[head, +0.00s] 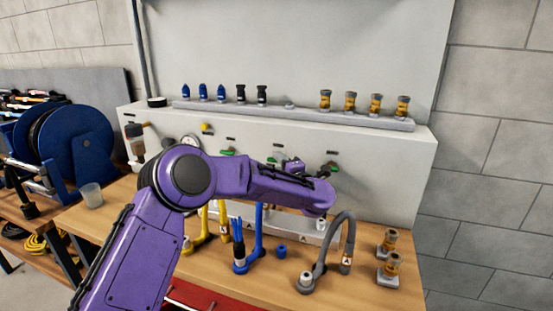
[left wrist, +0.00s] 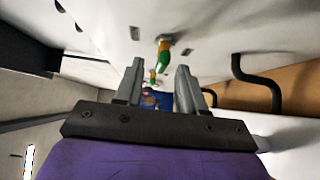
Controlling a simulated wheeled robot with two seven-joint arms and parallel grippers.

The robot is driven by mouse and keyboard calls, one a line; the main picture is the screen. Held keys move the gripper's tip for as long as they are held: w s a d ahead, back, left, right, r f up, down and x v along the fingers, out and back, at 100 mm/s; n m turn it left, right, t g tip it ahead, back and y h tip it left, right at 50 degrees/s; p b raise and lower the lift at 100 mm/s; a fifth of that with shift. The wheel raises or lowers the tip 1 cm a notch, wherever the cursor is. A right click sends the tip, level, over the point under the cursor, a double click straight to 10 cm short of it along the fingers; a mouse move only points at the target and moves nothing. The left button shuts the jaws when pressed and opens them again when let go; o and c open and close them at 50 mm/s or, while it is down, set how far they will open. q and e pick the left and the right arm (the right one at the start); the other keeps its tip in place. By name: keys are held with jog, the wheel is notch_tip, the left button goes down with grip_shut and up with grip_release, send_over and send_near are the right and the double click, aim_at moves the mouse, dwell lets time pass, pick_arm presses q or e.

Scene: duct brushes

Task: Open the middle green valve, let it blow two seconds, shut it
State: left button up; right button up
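Three green-handled valves sit in a row on the front of the pale panel: a left one (head: 228,152), the middle one (head: 272,160) and a right one (head: 331,167). My left gripper (head: 285,163) is just right of the middle valve, partly hidden by my purple forearm. In the left wrist view its fingers (left wrist: 158,88) are spread with nothing gripped between them. A green valve handle with a brass base (left wrist: 163,55) shows just beyond the fingertips, apparently the middle one. A second green handle (left wrist: 153,77) shows farther off. My right gripper is not in view.
Grey (head: 327,250), blue (head: 258,235) and yellow hoses stand on the wooden bench below. Brass fittings (head: 389,255) stand at right. A blue reel (head: 75,150) is at left.

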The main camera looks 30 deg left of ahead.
pick_arm(q)
jog(key=shift+w+a+f, duration=0.25)
jog(key=shift+w+a, duration=0.5)
jog(key=shift+w, duration=0.15)
jog(key=shift+a+r, duration=0.1)
jog(key=shift+a, duration=0.05)
jog(key=shift+s+r, duration=0.1)
jog(key=shift+s, duration=0.2)
jog(key=shift+w, duration=0.1)
grip_shut()
